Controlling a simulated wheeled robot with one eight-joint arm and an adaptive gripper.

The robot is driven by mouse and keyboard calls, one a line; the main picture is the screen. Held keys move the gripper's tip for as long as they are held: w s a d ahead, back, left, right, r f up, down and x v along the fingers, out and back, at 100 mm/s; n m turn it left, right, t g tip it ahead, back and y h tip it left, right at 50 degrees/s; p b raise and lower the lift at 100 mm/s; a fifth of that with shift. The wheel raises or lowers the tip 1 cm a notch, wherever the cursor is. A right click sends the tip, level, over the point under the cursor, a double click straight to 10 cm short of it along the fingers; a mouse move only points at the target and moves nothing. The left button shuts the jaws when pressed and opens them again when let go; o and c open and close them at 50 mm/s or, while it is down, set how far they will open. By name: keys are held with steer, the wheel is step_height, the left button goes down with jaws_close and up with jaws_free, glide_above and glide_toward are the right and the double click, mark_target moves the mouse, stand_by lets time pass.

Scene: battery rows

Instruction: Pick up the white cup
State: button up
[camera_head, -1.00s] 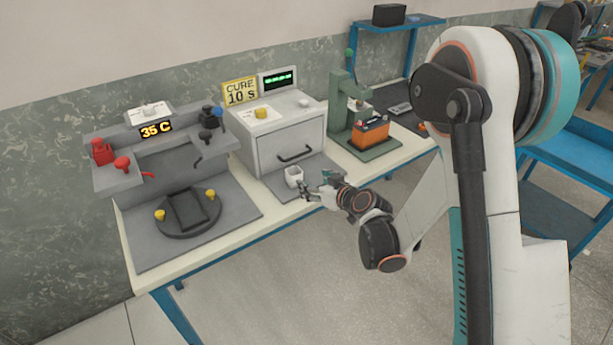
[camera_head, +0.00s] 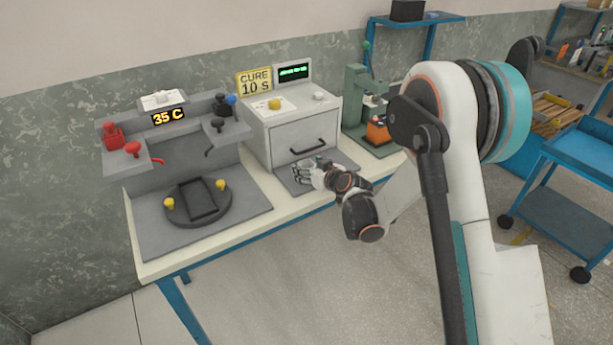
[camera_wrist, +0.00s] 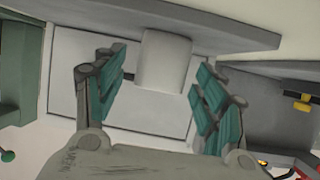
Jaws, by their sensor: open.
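The white cup (camera_wrist: 165,66) shows in the wrist view as a plain pale shape between the two teal-padded fingers of my gripper (camera_wrist: 163,80). A gap shows on each side of it, so the fingers are open and apart from it. In the head view my gripper (camera_head: 305,172) is low over the grey mat in front of the cure box. The cup is small there and largely merges with the fingers, so its outline is hard to make out.
The cure box (camera_head: 296,130) with its black handle stands close behind my gripper. To the left is a grey station with a round dark plate (camera_head: 197,204) and yellow knobs. To the right is a green press (camera_head: 354,100) with an orange battery (camera_head: 377,132).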

steer(key=shift+x, duration=1.1)
steer(key=shift+d, duration=0.1)
steer(key=c, duration=1)
steer(key=shift+o, duration=0.2)
